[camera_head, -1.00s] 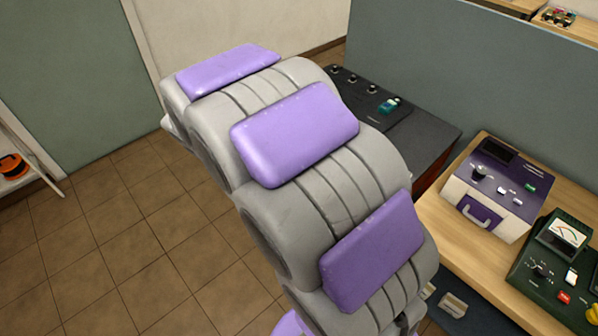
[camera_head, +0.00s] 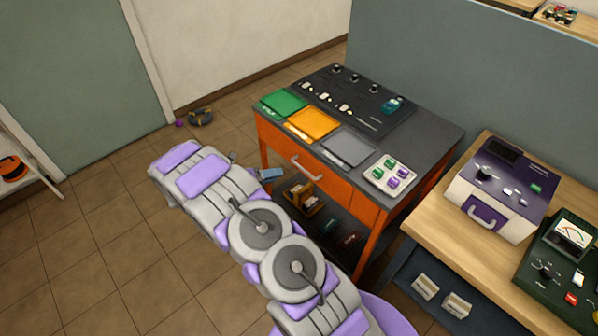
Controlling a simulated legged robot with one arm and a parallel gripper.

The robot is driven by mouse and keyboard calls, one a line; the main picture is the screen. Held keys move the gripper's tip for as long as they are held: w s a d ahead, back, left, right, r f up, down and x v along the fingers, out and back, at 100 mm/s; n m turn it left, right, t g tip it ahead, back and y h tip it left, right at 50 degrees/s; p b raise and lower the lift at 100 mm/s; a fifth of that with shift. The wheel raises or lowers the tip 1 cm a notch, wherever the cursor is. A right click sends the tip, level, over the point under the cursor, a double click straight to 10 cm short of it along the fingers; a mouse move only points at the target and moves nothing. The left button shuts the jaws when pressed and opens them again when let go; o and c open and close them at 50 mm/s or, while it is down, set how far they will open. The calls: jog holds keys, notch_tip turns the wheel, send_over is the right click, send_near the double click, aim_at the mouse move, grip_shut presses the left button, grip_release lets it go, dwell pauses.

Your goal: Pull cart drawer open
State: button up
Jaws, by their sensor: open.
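The orange cart (camera_head: 375,235) with a dark top stands in the middle of the camera_head view. Its drawer (camera_head: 336,187) has an orange front with a pale bar handle (camera_head: 308,168) and looks closed. My arm crosses in front of the cart's lower left and hides part of it. What appears to be my gripper (camera_head: 258,168) shows only in part past the arm, near the cart's front left leg and left of the handle. It is open, apart from the handle, with nothing seen in it.
Green, orange and grey trays and a small battery tray (camera_head: 391,175) lie on the cart top. Items sit on its lower shelf. A wooden bench (camera_head: 425,222) with instruments stands close at right.

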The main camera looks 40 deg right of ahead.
jog(key=w+a+f+n+t+h, duration=0.1)
jog(key=w+f+n+t, duration=0.25)
jog(key=f+n, duration=0.55)
jog(key=w+d+f+b, duration=0.1)
jog(key=d+f, duration=0.1)
jog(key=d, duration=0.6)
jog(key=d+f+m+b, duration=0.1)
jog(key=d+f+b, duration=0.1)
jog(key=d, duration=0.7)
jog(key=shift+w+f+m+g+b, duration=0.3)
jog(key=shift+w+f+g, duration=0.1)
jog(key=shift+f, duration=0.15)
jog(key=shift+c, duration=0.4)
grip_shut()
